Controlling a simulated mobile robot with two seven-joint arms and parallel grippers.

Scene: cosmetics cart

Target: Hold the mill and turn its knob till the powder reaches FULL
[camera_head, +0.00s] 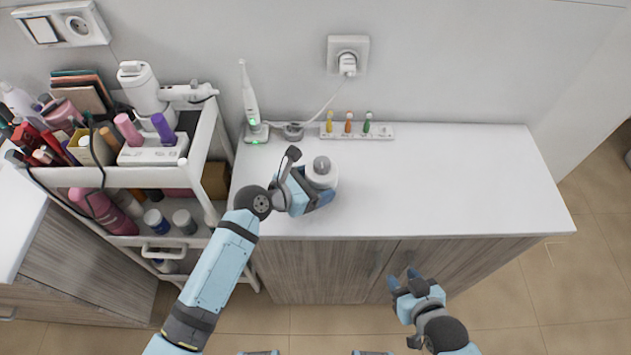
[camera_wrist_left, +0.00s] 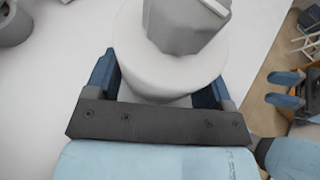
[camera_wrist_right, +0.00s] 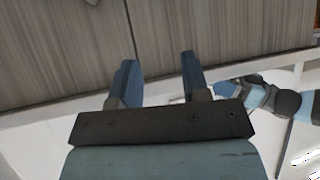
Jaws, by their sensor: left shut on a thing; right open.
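The mill is a white round body (camera_head: 323,178) with a grey knob (camera_head: 321,165) on top, standing upright on the white counter. My left gripper (camera_head: 318,190) is shut around the mill's body. In the left wrist view the white body (camera_wrist_left: 130,45) sits between the two blue fingers (camera_wrist_left: 160,85), with the grey faceted knob (camera_wrist_left: 185,22) above. No powder or FULL mark can be made out. My right gripper (camera_head: 403,280) is open and empty, in front of the counter and lower right of the mill. The right wrist view shows its fingers (camera_wrist_right: 160,80) apart with nothing between them.
A toothbrush on a charger (camera_head: 252,105), a grey round object (camera_head: 293,131) and a strip with colored brush heads (camera_head: 357,130) stand along the back. A loaded cart (camera_head: 205,150) is at left. The counter's right half (camera_head: 460,180) is clear.

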